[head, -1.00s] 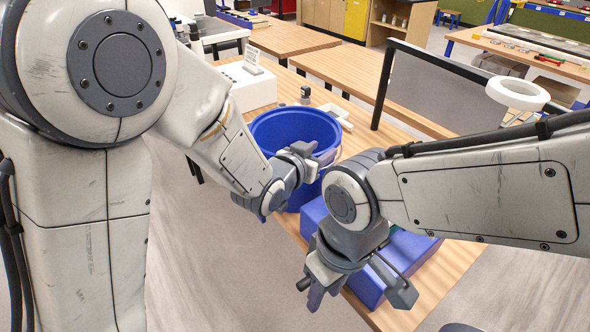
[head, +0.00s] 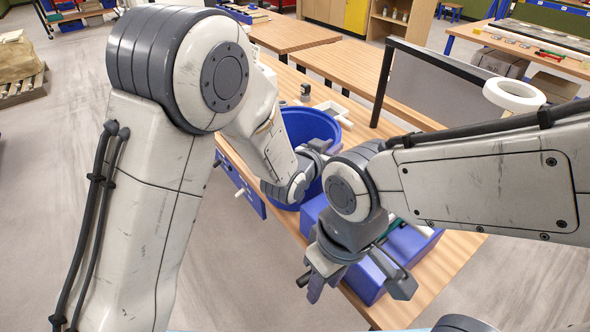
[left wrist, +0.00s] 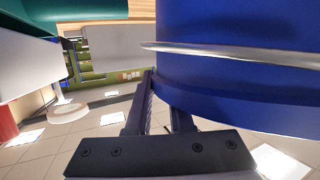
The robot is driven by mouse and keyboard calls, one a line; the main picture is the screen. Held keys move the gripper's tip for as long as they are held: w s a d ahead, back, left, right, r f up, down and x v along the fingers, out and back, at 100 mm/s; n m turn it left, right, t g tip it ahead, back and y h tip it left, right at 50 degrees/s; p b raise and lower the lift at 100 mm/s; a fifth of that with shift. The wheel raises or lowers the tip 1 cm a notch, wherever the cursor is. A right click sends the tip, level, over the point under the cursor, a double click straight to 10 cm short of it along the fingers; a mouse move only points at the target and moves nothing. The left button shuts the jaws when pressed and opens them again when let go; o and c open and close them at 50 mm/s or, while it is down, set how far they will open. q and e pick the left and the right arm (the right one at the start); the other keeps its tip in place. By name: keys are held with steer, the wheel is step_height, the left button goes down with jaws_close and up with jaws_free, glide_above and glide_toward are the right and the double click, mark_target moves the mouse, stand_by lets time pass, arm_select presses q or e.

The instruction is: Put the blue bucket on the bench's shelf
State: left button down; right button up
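The blue bucket (head: 312,123) stands upright on the wooden bench (head: 455,262), partly hidden behind my left arm. My left gripper (head: 326,150) is at its near right rim. In the left wrist view the bucket wall (left wrist: 240,85), with its wire handle, fills the right side. The two dark fingers are close together there, one along the outside of the wall and the other partly hidden by the rim; they look closed on it. I cannot make out the shelf clearly.
A blue box (head: 365,280) sits on the bench just right of the bucket, under my right arm. A dark-framed grey panel (head: 430,90) and a white ring lamp (head: 515,94) stand behind. A small white tray (head: 333,112) lies beyond the bucket.

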arm_select(q)
steer(key=shift+s+a+f, duration=0.1)
steer(key=shift+s+f, duration=0.05)
steer(key=shift+f, duration=0.25)
stand_by(1.0)
steer(key=shift+r, duration=0.1)
